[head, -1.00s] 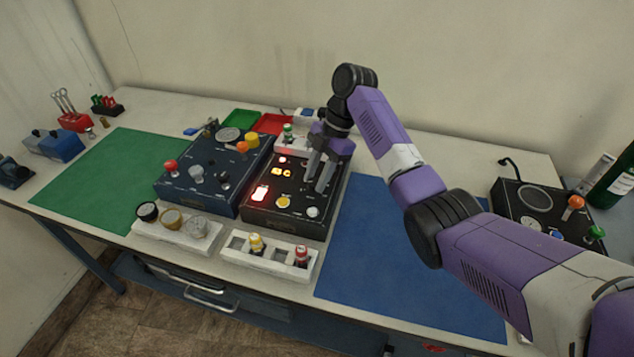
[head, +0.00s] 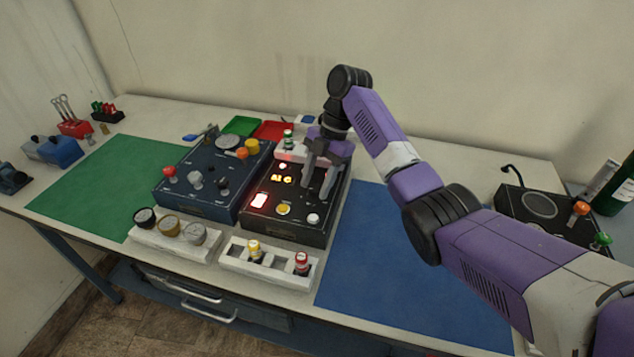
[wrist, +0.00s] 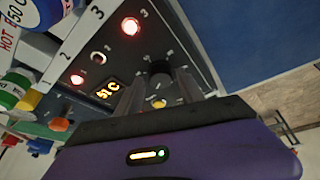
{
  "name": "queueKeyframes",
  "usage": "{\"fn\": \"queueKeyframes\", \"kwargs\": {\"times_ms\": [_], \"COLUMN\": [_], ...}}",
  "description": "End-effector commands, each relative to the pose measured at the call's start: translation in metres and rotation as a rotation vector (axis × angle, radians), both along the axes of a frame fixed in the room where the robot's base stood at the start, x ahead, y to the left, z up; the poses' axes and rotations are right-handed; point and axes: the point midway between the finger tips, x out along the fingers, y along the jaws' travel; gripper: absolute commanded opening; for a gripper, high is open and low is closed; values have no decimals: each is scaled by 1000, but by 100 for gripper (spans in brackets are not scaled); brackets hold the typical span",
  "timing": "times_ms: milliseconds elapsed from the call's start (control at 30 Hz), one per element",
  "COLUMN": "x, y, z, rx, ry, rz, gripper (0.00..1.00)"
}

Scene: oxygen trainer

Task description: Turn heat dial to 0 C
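A black dial (wrist: 158,73) with pale marks around it sits on the dark control box (head: 283,228); I take it for the heat dial. In the head view my gripper hides it. The box's lit amber display (wrist: 107,91) seems to read about 51 C in the wrist view; it also shows in the head view (head: 282,180), too blurred to read surely. My gripper (head: 316,195) points down over the right part of the box. Its two fingers are apart, one on each side of the dial in the wrist view (wrist: 160,85). I cannot tell whether they touch it.
A blue control box (head: 205,208) with knobs stands to the left. A white rack (head: 277,256) with bottles and another rack (head: 172,250) with round caps stand in front. Red and green trays (head: 270,131) lie behind. The blue mat (head: 400,260) at right is clear.

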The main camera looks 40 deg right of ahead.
Motion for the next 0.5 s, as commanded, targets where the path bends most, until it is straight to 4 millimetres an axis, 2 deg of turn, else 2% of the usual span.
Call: {"fn": "queueKeyframes", "kwargs": {"times_ms": [333,500], "x": [-1,-1], "y": [-1,-8], "z": [1,18], "rx": [1,-1], "ry": [4,2], "rz": [-2,-1], "gripper": [53,53]}}
